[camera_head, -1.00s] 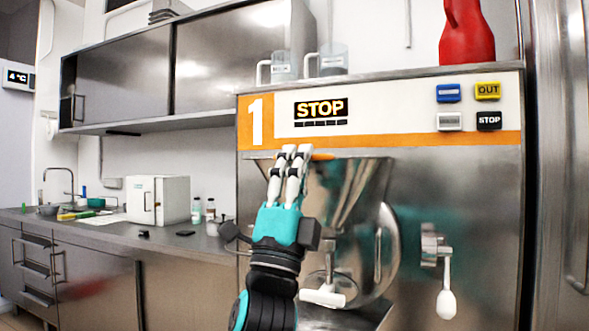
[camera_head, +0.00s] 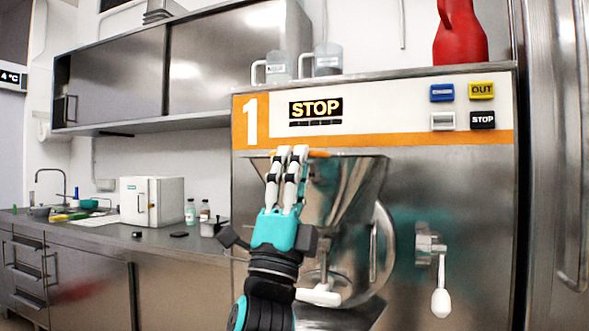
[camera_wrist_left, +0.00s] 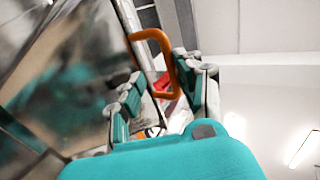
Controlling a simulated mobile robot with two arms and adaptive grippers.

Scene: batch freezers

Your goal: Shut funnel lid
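The steel funnel (camera_head: 350,180) sits on the front of the machine marked 1. At its top rim is an orange handle (camera_head: 318,154), partly hidden behind my fingers; it also shows in the left wrist view (camera_wrist_left: 153,35). I take it for the lid's handle; the lid's angle is hard to tell. My left gripper (camera_head: 292,152) points up in front of the funnel's left part, fingertips at rim height. In the left wrist view its two fingers (camera_wrist_left: 160,85) are apart, with the handle just beyond and partly between them. I see no grip on it. My right gripper is out of view.
A red jug (camera_head: 461,38) and two clear measuring jugs (camera_head: 327,60) stand above. Buttons (camera_head: 463,105) and a white-knobbed lever (camera_head: 440,290) are on the machine's right. A counter (camera_head: 150,238) with a small white box (camera_head: 152,200) lies to the left.

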